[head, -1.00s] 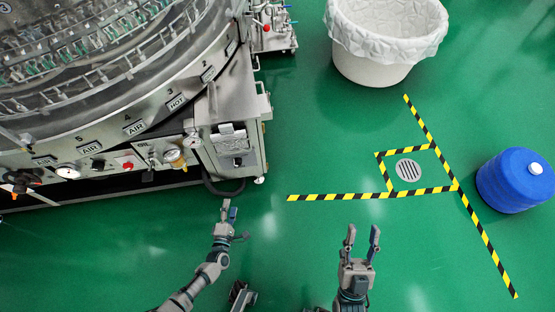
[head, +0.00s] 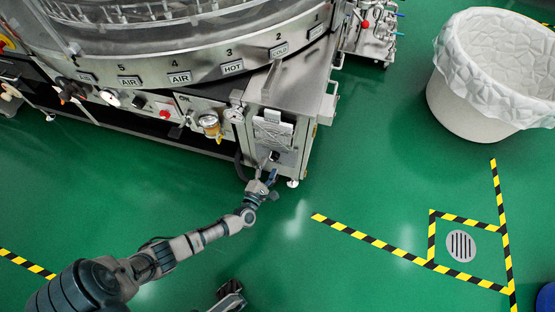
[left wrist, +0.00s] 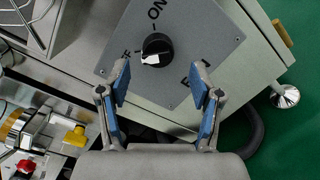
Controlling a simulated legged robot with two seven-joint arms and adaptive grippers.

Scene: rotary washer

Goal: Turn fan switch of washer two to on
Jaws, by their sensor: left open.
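The fan switch (left wrist: 156,48) is a black round knob with a white pointer on a grey plate (left wrist: 220,45), seen in the left wrist view. The plate carries ON, a partly hidden OFF and another partly hidden word. The white pointer lies toward the OFF side. In the head view the switch sits on the front of the steel cabinet (head: 300,110) at the washer's right end. My left gripper (head: 269,172) is open in front of it. In the left wrist view its blue-padded fingers (left wrist: 160,85) stand either side, just below the knob, apart from it.
The round washer (head: 180,60) has a label row, valves and gauges along its front. A dark hose (left wrist: 252,130) curves beside the cabinet's foot. A white lined bin (head: 480,100) and a striped floor drain area (head: 461,246) lie to the right. Green floor is clear in front.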

